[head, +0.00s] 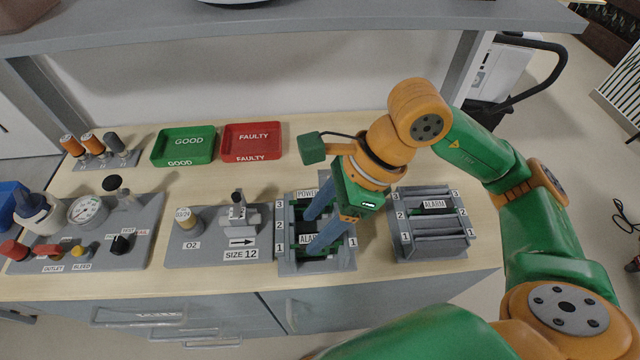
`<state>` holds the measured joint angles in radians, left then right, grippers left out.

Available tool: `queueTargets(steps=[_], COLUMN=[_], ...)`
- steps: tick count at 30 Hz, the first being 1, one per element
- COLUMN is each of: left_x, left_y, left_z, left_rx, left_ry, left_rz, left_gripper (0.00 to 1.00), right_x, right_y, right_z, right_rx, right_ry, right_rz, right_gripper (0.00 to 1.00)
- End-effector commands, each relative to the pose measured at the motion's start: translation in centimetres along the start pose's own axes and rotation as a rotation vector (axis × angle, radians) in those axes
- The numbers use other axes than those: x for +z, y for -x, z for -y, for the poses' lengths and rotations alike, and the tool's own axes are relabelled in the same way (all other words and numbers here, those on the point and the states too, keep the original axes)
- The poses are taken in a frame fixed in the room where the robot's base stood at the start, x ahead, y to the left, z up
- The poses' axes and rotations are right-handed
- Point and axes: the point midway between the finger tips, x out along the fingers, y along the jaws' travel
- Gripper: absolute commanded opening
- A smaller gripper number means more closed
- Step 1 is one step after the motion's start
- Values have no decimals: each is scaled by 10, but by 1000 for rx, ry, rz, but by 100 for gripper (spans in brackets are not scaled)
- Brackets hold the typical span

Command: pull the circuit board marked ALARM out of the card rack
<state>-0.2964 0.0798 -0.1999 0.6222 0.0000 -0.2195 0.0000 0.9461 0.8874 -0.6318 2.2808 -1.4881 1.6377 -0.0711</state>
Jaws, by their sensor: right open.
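The card rack (287,262) on the bench holds a board labelled POWER (307,195) towards its back and one labelled ALARM (309,239) near its front, by the slot marked 1. A second rack (430,250) to the right holds another board labelled ALARM (434,204) at the slot marked 2. My right gripper (311,236) is open over the left rack, its two blue-grey fingers reaching down around the ALARM board area. Whether the fingers touch the board is unclear, as they and the gripper body hide part of the rack. My left gripper is not in view.
A green GOOD tray (184,158) and a red FAULTY tray (252,153) stand empty at the back. An O2 and SIZE 12 panel (215,255) sits left of the rack. A gauge panel (140,215) is farther left. A shelf (300,18) overhangs the bench.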

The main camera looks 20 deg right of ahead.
Motion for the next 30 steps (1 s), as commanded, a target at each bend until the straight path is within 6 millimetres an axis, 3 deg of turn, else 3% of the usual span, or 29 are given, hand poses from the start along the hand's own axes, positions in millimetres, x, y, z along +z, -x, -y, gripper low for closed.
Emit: queueTargets(steps=[4, 15, 24, 26, 30], left_x=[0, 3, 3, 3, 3], left_y=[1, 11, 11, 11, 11], left_z=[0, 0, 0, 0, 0], left_rx=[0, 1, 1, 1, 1], left_ry=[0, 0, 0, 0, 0], left_rz=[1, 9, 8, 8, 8], left_gripper=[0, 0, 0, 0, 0], right_x=[-22, -29, -30, -30, -30], right_y=[6, -54, -61, -61, -61], right_z=[16, 19, 20, 20, 20], right_rx=[-74, -71, -73, -73, -72], right_ry=[-5, -5, -3, -3, -3], right_rz=[-112, -113, -111, -111, -111], right_gripper=[57, 57, 57, 44, 6])
